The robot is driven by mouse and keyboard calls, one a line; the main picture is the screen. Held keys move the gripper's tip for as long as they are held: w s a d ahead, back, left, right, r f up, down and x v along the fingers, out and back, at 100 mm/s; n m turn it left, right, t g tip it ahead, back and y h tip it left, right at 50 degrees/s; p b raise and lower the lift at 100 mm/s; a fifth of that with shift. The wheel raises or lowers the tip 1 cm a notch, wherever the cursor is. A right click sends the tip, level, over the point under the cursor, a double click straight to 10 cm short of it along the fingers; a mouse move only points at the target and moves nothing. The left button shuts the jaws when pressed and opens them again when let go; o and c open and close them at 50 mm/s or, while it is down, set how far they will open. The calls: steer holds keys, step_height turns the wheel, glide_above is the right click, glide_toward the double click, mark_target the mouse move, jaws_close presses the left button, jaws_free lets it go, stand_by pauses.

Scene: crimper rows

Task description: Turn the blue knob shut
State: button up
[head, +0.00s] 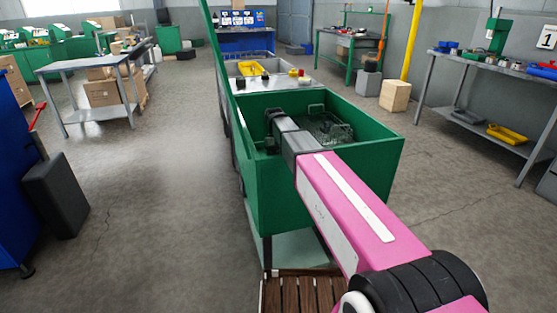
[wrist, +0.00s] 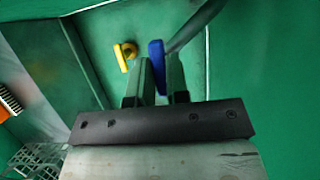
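The blue knob (wrist: 156,56) is a flat, upright lever in the wrist view, beside a grey pipe on a green wall. My gripper (wrist: 161,75) has its two narrow fingers close together, one on each side of the blue knob. The knob fills the gap between them, and I see no space on either side, so the gripper looks shut on it. In the head view my gripper (head: 277,120) reaches into the green open-topped bin; its fingers and the blue knob are hidden there.
A yellow knob (wrist: 125,56) sits just left of the blue one. The green bin's walls (head: 300,190) stand around my gripper. A wire rack (wrist: 38,157) shows at lower left in the wrist view. Workbenches (head: 95,64) stand farther off, with open floor between.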

steer(key=o, duration=0.4)
steer(key=shift+c, duration=0.2)
steer(key=shift+w+a+r, duration=0.1)
steer(key=shift+w+r, duration=0.15)
steer(key=shift+r, duration=0.25)
steer(key=w+a, duration=0.3)
steer(key=w, duration=0.8)
steer(key=shift+w, duration=0.25)
